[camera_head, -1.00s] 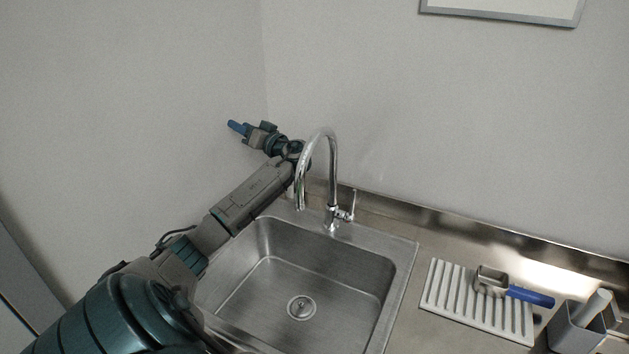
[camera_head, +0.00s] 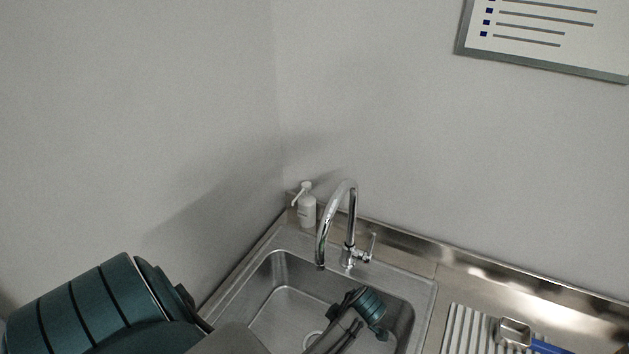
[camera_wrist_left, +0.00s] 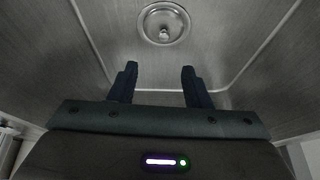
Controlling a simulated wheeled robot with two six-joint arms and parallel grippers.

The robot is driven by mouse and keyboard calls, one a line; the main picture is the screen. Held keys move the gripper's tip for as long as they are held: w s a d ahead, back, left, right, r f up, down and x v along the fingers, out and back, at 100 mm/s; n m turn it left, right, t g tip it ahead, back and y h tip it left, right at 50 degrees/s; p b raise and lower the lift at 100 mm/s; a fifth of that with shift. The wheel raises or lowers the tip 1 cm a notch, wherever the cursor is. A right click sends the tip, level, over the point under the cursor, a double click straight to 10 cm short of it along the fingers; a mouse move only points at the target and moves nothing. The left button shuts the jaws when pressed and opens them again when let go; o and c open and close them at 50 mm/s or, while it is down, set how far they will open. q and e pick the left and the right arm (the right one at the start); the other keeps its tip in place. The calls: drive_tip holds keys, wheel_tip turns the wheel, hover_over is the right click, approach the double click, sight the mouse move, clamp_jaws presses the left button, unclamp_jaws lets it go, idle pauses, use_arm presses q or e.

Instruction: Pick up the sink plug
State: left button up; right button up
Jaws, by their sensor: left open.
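The sink plug (camera_wrist_left: 164,33) is a small metal knob in the round drain at the sink's bottom, at the top middle of the left wrist view. My left gripper (camera_wrist_left: 159,68) is open and empty there, its two dark fingers apart and pointing toward the drain; the plug shows beyond the fingertips, between their lines. In the head view, my left arm reaches into the steel sink (camera_head: 262,283). My right gripper is not in view.
A chrome tap (camera_head: 350,225) arches over the sink's back edge. A white soap bottle (camera_head: 306,207) stands in the back corner. A ribbed drain rack (camera_head: 462,326) with a blue-handled metal scoop (camera_head: 515,332) lies to the right. Walls close off the left and back.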

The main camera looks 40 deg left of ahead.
use_arm(q)
drive_tip(key=shift+n+h, duration=0.3)
drive_tip(key=shift+n, duration=0.1)
drive_tip(key=f, duration=0.1)
drive_tip(key=s+f, duration=0.1)
drive_tip(key=f, duration=0.2)
drive_tip(key=shift+s+a, duration=0.15)
drive_tip(key=shift+a, duration=0.15)
drive_tip(key=shift+a+f, duration=0.1)
drive_tip(key=shift+f, duration=0.4)
drive_tip(key=b+x, duration=0.4)
drive_tip(key=b, duration=0.1)
drive_tip(key=shift+a+f, duration=0.15)
drive_tip(key=shift+a, duration=0.1)
drive_tip(key=shift+a+f, duration=0.15)
drive_tip(key=shift+f, duration=0.15)
drive_tip(key=shift+r, duration=0.15)
drive_tip(key=shift+c, duration=0.8)
clamp_jaws()
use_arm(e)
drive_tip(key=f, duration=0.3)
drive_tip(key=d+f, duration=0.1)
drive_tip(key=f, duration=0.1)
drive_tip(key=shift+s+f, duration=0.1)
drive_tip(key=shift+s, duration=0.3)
